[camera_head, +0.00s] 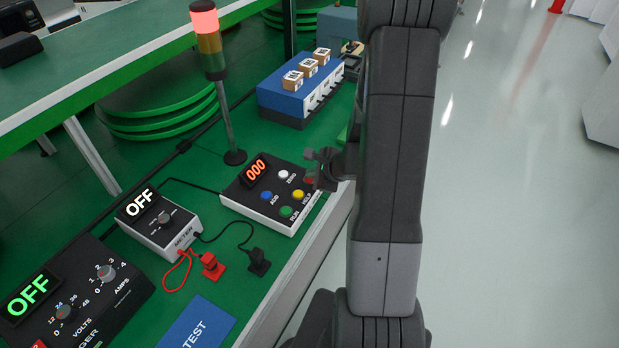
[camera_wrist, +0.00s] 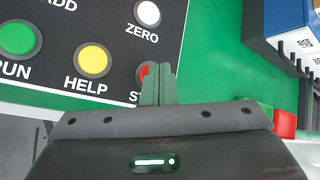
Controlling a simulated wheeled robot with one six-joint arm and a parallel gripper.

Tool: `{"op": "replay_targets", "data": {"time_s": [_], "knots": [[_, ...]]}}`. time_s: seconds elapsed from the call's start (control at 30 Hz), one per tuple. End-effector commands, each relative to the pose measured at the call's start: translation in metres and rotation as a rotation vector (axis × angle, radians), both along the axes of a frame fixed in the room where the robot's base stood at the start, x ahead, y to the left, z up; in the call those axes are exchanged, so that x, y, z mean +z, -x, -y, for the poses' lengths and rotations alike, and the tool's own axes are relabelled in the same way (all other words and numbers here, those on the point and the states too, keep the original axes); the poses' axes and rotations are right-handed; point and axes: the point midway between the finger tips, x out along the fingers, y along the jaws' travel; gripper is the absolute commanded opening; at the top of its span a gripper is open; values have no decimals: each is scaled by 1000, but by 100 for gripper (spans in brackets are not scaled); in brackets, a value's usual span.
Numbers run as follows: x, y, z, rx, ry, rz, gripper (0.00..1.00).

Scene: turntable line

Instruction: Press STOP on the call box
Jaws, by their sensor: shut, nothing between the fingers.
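The call box (camera_head: 252,207) sits on the green bench, a black-topped box with a red "000" display (camera_head: 257,168) and several coloured buttons. The red STOP button (camera_wrist: 147,74) shows in the wrist view, partly covered by my gripper fingers; its label is cut off to "ST". My gripper (camera_wrist: 159,84) is shut and empty, its fingertips over the right side of the STOP button. I cannot tell whether they touch it. In the head view my gripper (camera_head: 322,170) is at the box's right edge. The yellow HELP button (camera_wrist: 93,60) and white ZERO button (camera_wrist: 147,13) are clear of it.
A stack light (camera_head: 207,40) with its red top lit stands behind the call box. A blue box with small cartons (camera_head: 290,95) is at the back. A meter (camera_head: 160,222) reading OFF and its leads lie left. A red block (camera_wrist: 285,124) shows right of my gripper.

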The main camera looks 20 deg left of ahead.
Motion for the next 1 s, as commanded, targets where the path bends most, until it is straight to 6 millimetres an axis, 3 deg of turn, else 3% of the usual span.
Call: {"op": "replay_targets", "data": {"time_s": [0.27,0.67,1.0], "knots": [[14,0,0,0,0,0,0],[17,0,0,0,0,0,0],[48,0,0,0,0,1,0]]}}
